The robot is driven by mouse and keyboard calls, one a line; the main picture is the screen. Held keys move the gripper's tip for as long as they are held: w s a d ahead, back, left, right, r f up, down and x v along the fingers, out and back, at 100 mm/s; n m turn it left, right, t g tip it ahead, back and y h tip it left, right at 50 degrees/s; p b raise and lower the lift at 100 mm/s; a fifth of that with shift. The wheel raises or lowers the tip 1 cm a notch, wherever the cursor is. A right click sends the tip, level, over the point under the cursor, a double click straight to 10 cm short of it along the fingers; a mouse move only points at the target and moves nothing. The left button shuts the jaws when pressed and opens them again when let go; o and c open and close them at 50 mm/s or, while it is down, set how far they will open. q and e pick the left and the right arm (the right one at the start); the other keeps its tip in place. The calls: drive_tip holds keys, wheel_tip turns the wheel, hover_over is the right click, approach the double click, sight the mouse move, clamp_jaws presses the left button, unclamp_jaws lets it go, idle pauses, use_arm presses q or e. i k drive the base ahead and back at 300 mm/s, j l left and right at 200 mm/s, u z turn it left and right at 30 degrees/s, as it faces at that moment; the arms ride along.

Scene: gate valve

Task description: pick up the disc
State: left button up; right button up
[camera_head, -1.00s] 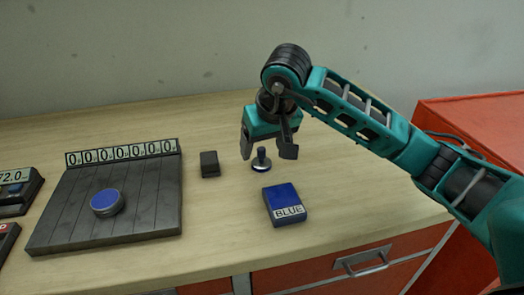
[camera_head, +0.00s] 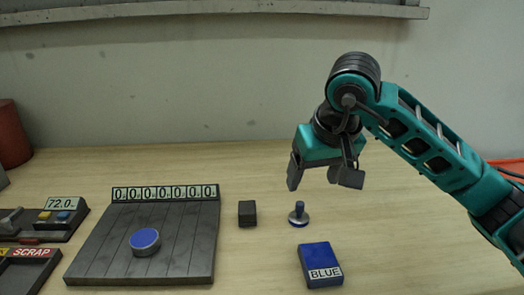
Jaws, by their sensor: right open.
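The disc (camera_head: 145,240) is a low round piece with a blue top and a grey metallic rim. It lies on the dark slatted board (camera_head: 186,269) at the left of the bench. My right gripper (camera_head: 320,178) is open and empty, with its fingers pointing down. It is well to the right of the disc and appears raised above the bench. My left gripper is not in view.
A blue block labelled BLUE (camera_head: 320,264) and a small dark block (camera_head: 247,213) sit right of the board. A row of zero counters (camera_head: 165,193) lines its back. A 72.0 device (camera_head: 65,204) and a SCRAP tray (camera_head: 31,252) stand left.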

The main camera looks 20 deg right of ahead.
sight(145, 241)
drive_tip(key=k, duration=1)
